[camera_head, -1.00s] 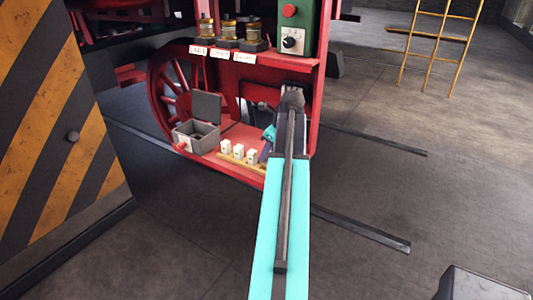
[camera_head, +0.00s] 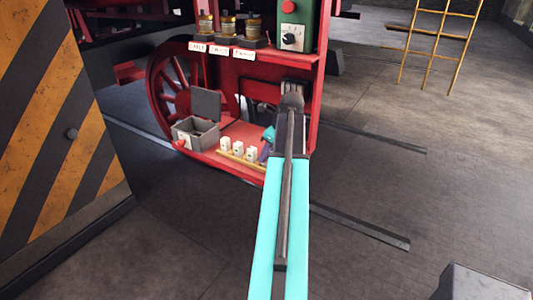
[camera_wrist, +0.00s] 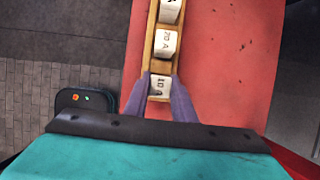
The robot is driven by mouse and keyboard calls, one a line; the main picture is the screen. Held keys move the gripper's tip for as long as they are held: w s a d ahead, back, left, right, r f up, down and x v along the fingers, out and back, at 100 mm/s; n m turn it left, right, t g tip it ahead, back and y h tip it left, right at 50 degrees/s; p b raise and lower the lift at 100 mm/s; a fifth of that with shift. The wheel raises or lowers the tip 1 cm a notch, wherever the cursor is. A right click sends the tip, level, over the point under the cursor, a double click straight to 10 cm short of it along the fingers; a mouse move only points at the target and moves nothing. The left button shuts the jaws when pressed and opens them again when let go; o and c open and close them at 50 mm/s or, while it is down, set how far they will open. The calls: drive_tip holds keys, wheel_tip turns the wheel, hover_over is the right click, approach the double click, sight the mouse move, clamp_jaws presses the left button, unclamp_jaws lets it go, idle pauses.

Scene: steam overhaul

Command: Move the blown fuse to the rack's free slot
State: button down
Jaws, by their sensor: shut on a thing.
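The wooden fuse rack (camera_head: 240,164) lies on the red shelf and holds white block fuses in a row. In the wrist view the rack (camera_wrist: 151,45) runs up from between my fingers. My gripper (camera_wrist: 159,84) has its two purple fingers on either side of the nearest white fuse (camera_wrist: 160,86), marked "10 A", and is shut on it at the rack's near end. A fuse marked "20 A" (camera_wrist: 165,44) and another fuse (camera_wrist: 171,11) stand beyond it. I cannot tell which is blown or whether the held fuse is lifted. In the head view my gripper (camera_head: 266,146) is partly hidden by my arm.
A grey box (camera_head: 196,137) with its lid open stands left of the rack. A red-buttoned green panel (camera_head: 294,25) and several brass-topped fittings (camera_head: 229,28) are above. The red shelf (camera_wrist: 225,60) right of the rack is clear. A striped barrier (camera_head: 60,110) stands at left.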

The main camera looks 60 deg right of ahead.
drive_tip(key=shift+f, duration=0.35)
idle(0.4)
drive_tip(key=c, duration=1.4)
unclamp_jaws()
drive_tip(key=shift+s+r, duration=0.1)
drive_tip(key=shift+r, duration=0.05)
drive_tip(key=b+v, duration=0.4)
drive_tip(key=v, duration=0.9)
drive_tip(key=shift+r+b, duration=0.25)
drive_tip(key=shift+b, duration=0.1)
